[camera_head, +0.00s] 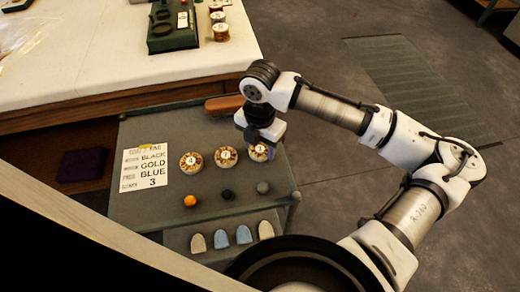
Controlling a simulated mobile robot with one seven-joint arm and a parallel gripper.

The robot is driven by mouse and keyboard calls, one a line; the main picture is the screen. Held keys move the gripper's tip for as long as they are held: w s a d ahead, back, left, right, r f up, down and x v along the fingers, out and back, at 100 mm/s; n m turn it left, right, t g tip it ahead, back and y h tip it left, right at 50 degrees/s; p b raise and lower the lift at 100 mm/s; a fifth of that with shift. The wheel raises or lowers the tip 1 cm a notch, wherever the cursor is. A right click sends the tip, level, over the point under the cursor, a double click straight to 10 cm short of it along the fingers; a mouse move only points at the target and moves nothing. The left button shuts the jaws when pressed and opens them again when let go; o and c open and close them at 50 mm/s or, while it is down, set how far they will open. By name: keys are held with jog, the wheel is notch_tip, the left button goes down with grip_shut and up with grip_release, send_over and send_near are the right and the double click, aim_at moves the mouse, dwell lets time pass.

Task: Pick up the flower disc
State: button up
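Three round gold-brown discs with white, marked centres lie in a row on the grey table: a left disc (191,162), a middle disc (226,157) and a right disc (257,154). The pictures on them are too small to tell which one bears a flower. My gripper (262,146) points down at the right disc and hides part of it. Its fingers are too small and covered to show whether they are open or touching the disc.
An orange ball (190,201), a black ball (228,195) and a grey ball (263,188) lie in front of the discs. A written card (144,169) is at left. A brown block (224,105) lies behind. Several rounded tabs (221,239) line the front.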

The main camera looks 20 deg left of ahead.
jog(key=c, duration=0.4)
jog(key=shift+r, duration=0.1)
notch_tip(320, 180, up, 20)
jog(key=shift+f+b, duration=0.1)
jog(key=shift+b, duration=0.5)
